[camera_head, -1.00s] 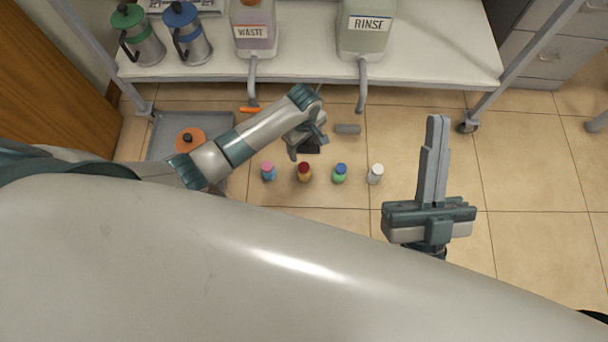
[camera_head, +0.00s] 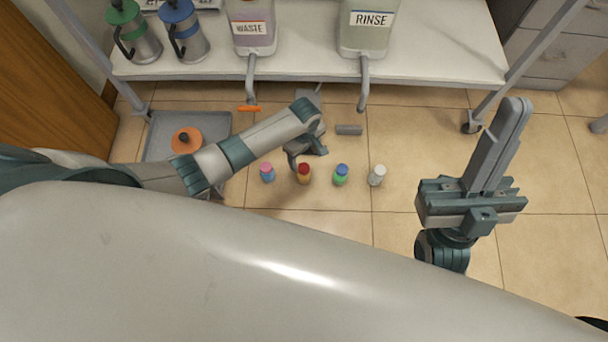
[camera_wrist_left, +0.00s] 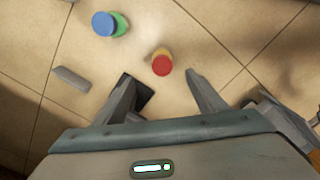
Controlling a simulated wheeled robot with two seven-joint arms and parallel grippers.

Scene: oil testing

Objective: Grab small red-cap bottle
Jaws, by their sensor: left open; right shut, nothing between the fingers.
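The small red-cap bottle (camera_head: 304,174) has a red cap and an orange-brown body and stands upright on the tiled floor, between the pink-cap and blue-cap bottles. In the left wrist view the red-cap bottle (camera_wrist_left: 161,63) lies ahead of the space between my left fingers. My left gripper (camera_wrist_left: 160,85) is open and empty there; in the head view my left gripper (camera_head: 303,160) is just behind the bottle, partly hidden by my wrist. I cannot tell whether a finger touches it. My right gripper (camera_head: 515,110) is shut and empty, away to the right.
A pink-cap bottle (camera_head: 267,172), a blue-cap bottle (camera_head: 341,174) and a white bottle (camera_head: 377,175) stand in the same row. A grey block (camera_head: 348,130) lies behind. A grey tray (camera_head: 160,135) is at left. The shelf (camera_head: 430,65) bears waste and rinse containers. Floor at right is clear.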

